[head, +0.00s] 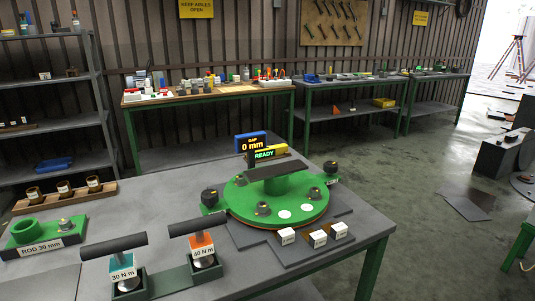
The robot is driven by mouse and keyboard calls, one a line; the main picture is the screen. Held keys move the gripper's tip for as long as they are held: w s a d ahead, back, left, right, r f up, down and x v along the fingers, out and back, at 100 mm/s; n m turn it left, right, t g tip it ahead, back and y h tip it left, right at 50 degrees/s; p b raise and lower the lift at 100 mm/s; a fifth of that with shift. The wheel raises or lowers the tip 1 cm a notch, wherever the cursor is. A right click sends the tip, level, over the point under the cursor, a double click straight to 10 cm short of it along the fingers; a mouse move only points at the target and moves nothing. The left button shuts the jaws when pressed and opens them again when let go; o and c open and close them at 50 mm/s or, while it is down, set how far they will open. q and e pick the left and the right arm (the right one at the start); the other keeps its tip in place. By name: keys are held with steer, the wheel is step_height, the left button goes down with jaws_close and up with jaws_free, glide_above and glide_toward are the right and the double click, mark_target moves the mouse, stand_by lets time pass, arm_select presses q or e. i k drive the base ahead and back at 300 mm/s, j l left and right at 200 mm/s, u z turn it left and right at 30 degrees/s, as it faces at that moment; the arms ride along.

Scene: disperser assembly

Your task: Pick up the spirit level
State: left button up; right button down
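I cannot pick out the spirit level with certainty. A small yellow block (280,149) shows at the back of the near table, partly behind a green READY sign (263,155); I cannot tell whether it is the level. In front of it is a round green disperser plate (243,208) with a dark bar (281,170) across its raised centre and several dark knobs and bolts around it. Neither of my grippers is in view.
On the near table (346,238) stand two torque tools, 30 N m (122,268) and 40 N m (202,244), a green ROD 30 mm block (45,238), a wooden cup rack (65,197) and small white-topped blocks (318,239). Benches line the back wall.

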mark_target(280, 149)
steer(key=i+l+z, duration=0.2)
steer(key=l, duration=0.25)
steer(key=i+l+z, duration=0.2)
steer(key=l, duration=0.25)
steer(key=i+l+z, duration=0.2)
steer(key=l, duration=0.25)
steer(key=i+l+z, duration=0.15)
steer(key=l, duration=0.25)
steer(key=i+l+z, duration=0.35)
steer(key=i+z, duration=0.3)
steer(key=i, duration=0.15)
steer(key=i+l+u, duration=0.1)
steer(key=i, duration=0.45)
steer(key=i+l+u, duration=0.15)
steer(key=i, duration=0.4)
steer(key=i+u, duration=1.8)
steer(key=k+l, duration=0.05)
